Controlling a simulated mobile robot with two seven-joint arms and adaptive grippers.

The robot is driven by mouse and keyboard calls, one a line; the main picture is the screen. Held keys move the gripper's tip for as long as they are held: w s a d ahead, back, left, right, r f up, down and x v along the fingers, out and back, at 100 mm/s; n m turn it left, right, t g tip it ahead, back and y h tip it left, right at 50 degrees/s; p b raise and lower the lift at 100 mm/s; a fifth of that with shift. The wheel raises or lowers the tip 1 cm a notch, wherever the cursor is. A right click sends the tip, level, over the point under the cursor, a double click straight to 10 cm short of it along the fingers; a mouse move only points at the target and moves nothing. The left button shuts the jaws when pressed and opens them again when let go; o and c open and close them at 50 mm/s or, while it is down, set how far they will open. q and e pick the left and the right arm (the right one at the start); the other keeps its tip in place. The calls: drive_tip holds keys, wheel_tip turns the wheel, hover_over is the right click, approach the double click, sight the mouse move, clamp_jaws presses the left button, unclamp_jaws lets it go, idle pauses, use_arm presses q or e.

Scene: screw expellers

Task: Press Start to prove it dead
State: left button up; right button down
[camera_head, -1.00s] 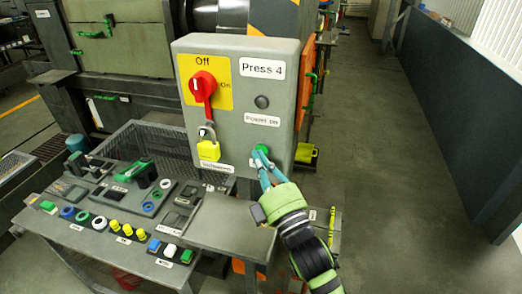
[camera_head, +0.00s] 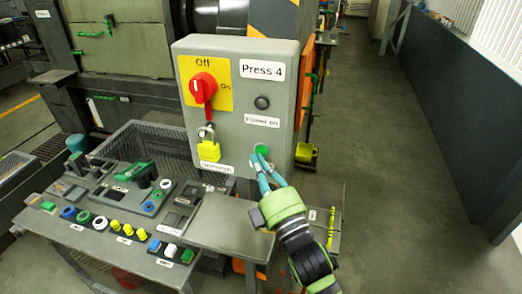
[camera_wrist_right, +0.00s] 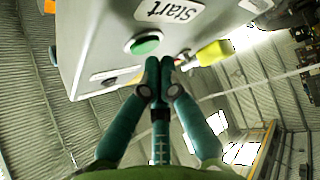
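The grey Press 4 control box (camera_head: 225,125) faces me. Its green button (camera_head: 263,149) is low on the right of its face. In the right wrist view the green button (camera_wrist_right: 146,44) shows whole, under a Start label (camera_wrist_right: 170,10). My right gripper (camera_head: 257,160) is shut and empty, its teal fingertips at the button in the head view. In the right wrist view the fingertips (camera_wrist_right: 160,66) lie just beside the button; I cannot tell whether they touch the box. The red rotary switch (camera_head: 203,86) stands at Off, with a yellow padlock (camera_head: 209,151) below it. My left gripper is out of view.
A dark lamp (camera_head: 262,103) sits above the Power on label (camera_head: 262,121). A grey bench (camera_head: 225,222) with several coloured buttons and switches stands below left of the box. A wire-mesh basket (camera_head: 150,140) is behind it. The floor (camera_head: 395,190) to the right is clear.

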drive_tip(key=s+a+p, duration=0.1)
drive_tip(key=s+a, duration=0.1)
drive_tip(key=s, duration=0.3)
drive_tip(key=shift+s, duration=0.4)
idle(0.7)
